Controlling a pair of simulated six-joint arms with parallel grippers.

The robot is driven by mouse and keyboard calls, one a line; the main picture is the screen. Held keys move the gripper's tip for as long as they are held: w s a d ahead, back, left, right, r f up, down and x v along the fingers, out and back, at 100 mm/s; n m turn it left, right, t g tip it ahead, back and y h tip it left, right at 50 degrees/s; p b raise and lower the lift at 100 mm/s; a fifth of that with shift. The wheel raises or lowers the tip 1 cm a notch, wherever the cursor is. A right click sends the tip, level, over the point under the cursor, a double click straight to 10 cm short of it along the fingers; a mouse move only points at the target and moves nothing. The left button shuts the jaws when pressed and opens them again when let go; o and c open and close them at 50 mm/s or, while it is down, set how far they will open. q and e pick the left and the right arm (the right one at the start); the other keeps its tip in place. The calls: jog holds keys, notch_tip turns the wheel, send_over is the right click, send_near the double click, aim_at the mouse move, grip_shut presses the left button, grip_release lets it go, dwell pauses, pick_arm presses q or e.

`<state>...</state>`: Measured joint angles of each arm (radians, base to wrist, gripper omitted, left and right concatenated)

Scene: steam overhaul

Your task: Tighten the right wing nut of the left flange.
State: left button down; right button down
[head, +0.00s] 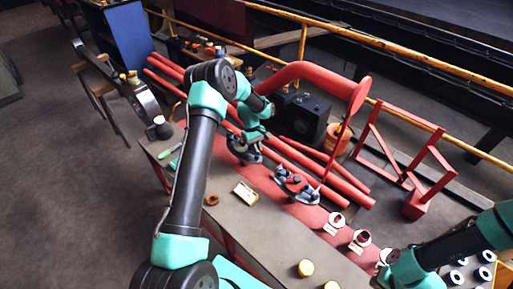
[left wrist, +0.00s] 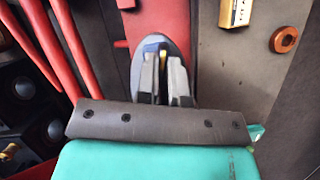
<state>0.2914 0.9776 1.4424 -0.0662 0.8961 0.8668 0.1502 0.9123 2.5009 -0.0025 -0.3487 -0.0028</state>
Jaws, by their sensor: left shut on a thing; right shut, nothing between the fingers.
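The left flange (head: 238,150) is a dark oval fitting on the red strip of the bench, mostly hidden under my left gripper (head: 247,150) in the head view. The other wing nut is hidden. My right gripper (head: 382,279) is at the lower right, apart from the flange. Its fingers are barely visible; it is shut and empty.
A second dark flange (head: 296,186) stands to the right. Red pipes (head: 315,168) lie behind, under a thick bent red pipe (head: 305,71). A brass-and-white block (head: 245,193) and an orange ring (head: 212,200) lie in front. Small ring parts (head: 360,239) stand further right.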

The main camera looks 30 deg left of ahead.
pick_arm(q)
jog(key=shift+m, duration=0.4)
jog(key=m+g, duration=0.1)
jog(key=m, duration=0.2)
jog(key=shift+d+y, duration=0.1)
jog(key=shift+y, duration=0.3)
jog(key=m+g+y, duration=0.1)
jog(key=m, duration=0.2)
jog(key=shift+w+m, duration=0.1)
jog(key=shift+m, duration=0.3)
jog(key=m, duration=0.1)
jog(key=m+y, duration=0.1)
jog(key=m, duration=0.1)
jog(key=shift+d+m+g+y, duration=0.1)
jog(key=shift+m+g+y, duration=0.2)
jog(key=shift+m+y, duration=0.7)
jog(key=shift+m, duration=1.1)
jog(key=c, duration=1.2)
grip_release()
jog(key=shift+c, duration=0.2)
